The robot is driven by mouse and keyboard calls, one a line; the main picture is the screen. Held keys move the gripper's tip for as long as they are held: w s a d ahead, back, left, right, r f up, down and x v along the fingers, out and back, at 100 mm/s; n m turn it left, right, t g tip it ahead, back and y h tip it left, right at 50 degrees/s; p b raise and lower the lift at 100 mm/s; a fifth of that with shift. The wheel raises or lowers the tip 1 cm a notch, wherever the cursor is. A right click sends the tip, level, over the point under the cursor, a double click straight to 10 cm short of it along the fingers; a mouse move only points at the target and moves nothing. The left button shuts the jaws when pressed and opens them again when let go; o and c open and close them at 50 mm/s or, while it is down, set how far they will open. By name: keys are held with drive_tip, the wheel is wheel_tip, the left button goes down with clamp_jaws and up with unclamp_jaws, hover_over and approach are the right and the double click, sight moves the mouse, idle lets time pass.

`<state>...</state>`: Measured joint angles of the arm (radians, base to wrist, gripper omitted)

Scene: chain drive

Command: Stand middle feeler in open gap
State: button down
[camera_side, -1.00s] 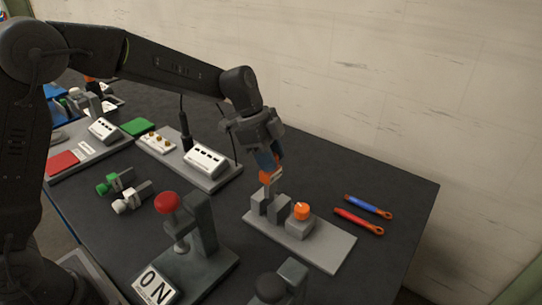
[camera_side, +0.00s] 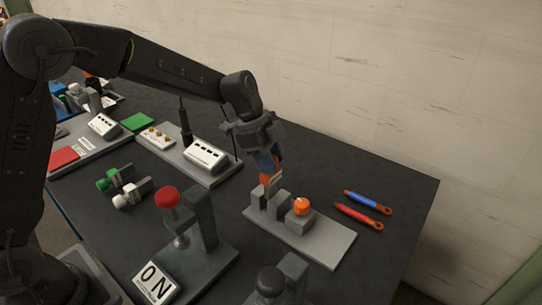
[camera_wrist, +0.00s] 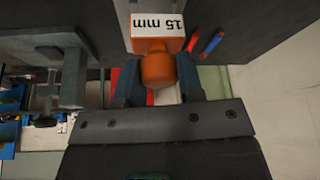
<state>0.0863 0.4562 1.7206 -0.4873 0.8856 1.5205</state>
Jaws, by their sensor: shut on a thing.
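My gripper (camera_side: 268,165) is shut on the orange handle of the feeler (camera_side: 266,180), held upright over the grey blocks. In the wrist view the feeler's orange handle (camera_wrist: 157,70) sits between my two fingers (camera_wrist: 160,88), with a white label that seems to read "15 mm", upside down. The grey fixture plate (camera_side: 328,243) carries two upright blocks (camera_side: 273,206) with the gap by them, and a lower block with an orange knob (camera_side: 301,206). The feeler's lower end is at the blocks; the blocks hide whether it is in the gap or touches bottom.
A blue tool (camera_side: 366,201) and a red tool (camera_side: 356,216) lie right of the plate. A board with a white box (camera_side: 206,156) is behind left. The right table corner is clear.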

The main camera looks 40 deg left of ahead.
drive_tip(key=shift+f, duration=2)
drive_tip(key=c, duration=0.7)
unclamp_jaws()
drive_tip(key=shift+f, duration=0.1)
drive_tip(key=v, duration=1.4)
drive_tip(key=s+a+n+t+y, duration=0.1)
drive_tip(key=s+n, duration=0.4)
drive_tip(key=s, duration=0.3)
drive_tip(key=s+a+n+t+y, duration=0.2)
drive_tip(key=s+n, duration=0.3)
drive_tip(key=s, duration=0.3)
drive_tip(key=s+a+r+n+t+y, duration=0.1)
drive_tip(key=s+n, duration=0.4)
drive_tip(key=s, duration=0.4)
drive_tip(key=shift+s+a, duration=0.15)
drive_tip(key=shift+a, duration=0.1)
